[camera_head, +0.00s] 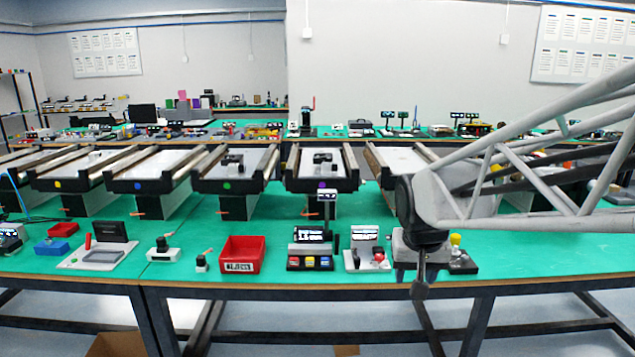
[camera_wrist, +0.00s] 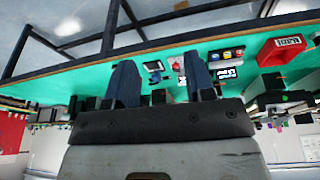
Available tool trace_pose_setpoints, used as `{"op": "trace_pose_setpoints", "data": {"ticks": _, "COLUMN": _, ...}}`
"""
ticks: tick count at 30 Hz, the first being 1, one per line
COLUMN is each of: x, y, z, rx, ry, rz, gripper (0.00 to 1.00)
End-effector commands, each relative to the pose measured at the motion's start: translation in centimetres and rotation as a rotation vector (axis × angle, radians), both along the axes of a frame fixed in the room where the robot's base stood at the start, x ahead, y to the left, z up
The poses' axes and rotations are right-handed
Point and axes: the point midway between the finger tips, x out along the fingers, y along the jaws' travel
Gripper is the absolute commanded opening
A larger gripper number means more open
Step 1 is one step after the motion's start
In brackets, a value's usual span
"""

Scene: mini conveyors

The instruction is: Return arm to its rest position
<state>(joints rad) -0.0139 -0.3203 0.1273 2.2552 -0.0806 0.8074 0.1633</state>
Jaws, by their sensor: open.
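My gripper (camera_head: 419,282) hangs at the front edge of the green table on the right side in the head view, at the end of my grey lattice arm. In the wrist view my gripper (camera_wrist: 160,82) shows two blue-grey fingers spread apart with nothing between them. The wrist picture is upside down, with the green table beyond the fingers. From the head view the fingers are small and seen edge-on.
The green table (camera_head: 270,255) carries a red bin (camera_head: 242,255), a button box (camera_head: 310,262) and several small devices near its front edge. Several mini conveyors (camera_head: 322,182) stand behind them. Another bench (camera_head: 350,133) runs along the back.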

Motion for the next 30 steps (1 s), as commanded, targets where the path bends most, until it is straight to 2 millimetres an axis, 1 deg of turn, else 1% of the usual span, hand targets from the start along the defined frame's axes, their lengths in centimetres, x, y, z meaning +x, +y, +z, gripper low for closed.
{"op": "trace_pose_setpoints", "data": {"ticks": 1, "x": -1.5, "y": -0.1, "z": 0.2, "rx": 0.001, "ry": 0.000, "rz": 0.003, "gripper": 0.49}}
{"op": "trace_pose_setpoints", "data": {"ticks": 3, "x": -3.4, "y": -0.1, "z": 0.2, "rx": 0.002, "ry": 0.005, "rz": 0.012, "gripper": 0.49}}
{"op": "trace_pose_setpoints", "data": {"ticks": 10, "x": -9.5, "y": -0.2, "z": -0.1, "rx": 0.009, "ry": 0.018, "rz": 0.034, "gripper": 0.49}}
{"op": "trace_pose_setpoints", "data": {"ticks": 15, "x": -13.9, "y": -0.2, "z": -0.8, "rx": 0.014, "ry": 0.028, "rz": 0.052, "gripper": 0.49}}
{"op": "trace_pose_setpoints", "data": {"ticks": 18, "x": -16.2, "y": -0.2, "z": -1.3, "rx": 0.017, "ry": 0.033, "rz": 0.063, "gripper": 0.49}}
{"op": "trace_pose_setpoints", "data": {"ticks": 21, "x": -18.0, "y": -0.1, "z": -1.7, "rx": 0.021, "ry": 0.038, "rz": 0.071, "gripper": 0.49}}
{"op": "trace_pose_setpoints", "data": {"ticks": 24, "x": -19.3, "y": -0.1, "z": -2.1, "rx": 0.022, "ry": 0.040, "rz": 0.079, "gripper": 0.49}}
{"op": "trace_pose_setpoints", "data": {"ticks": 27, "x": -20.0, "y": -0.1, "z": -2.4, "rx": 0.024, "ry": 0.044, "rz": 0.082, "gripper": 0.49}}
{"op": "trace_pose_setpoints", "data": {"ticks": 30, "x": -20.3, "y": -0.1, "z": -2.5, "rx": 0.024, "ry": 0.045, "rz": 0.084, "gripper": 0.49}}
